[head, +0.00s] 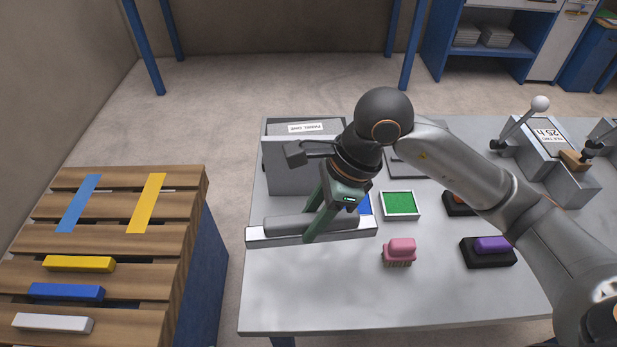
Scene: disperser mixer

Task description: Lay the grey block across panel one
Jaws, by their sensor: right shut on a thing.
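The grey block (284,224) is a long, rounded grey bar. My right gripper (314,212), with green fingers, is shut around its middle. The block lies level, left to right, in or just above a long pale grey holder (310,236); I cannot tell whether they touch. Behind it stands a grey upright box, panel one (291,179), with a white label on its top that seems to read "panel one". My right gripper and wrist hide the panel's right part. My left gripper is not in view.
On the grey table (320,290) are a green pad (400,203), a pink brush (399,250) and a purple item on a black base (491,246). Lever units (548,150) stand at the right. A wooden slatted pallet (60,205) with coloured bars is at the left. The front table is clear.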

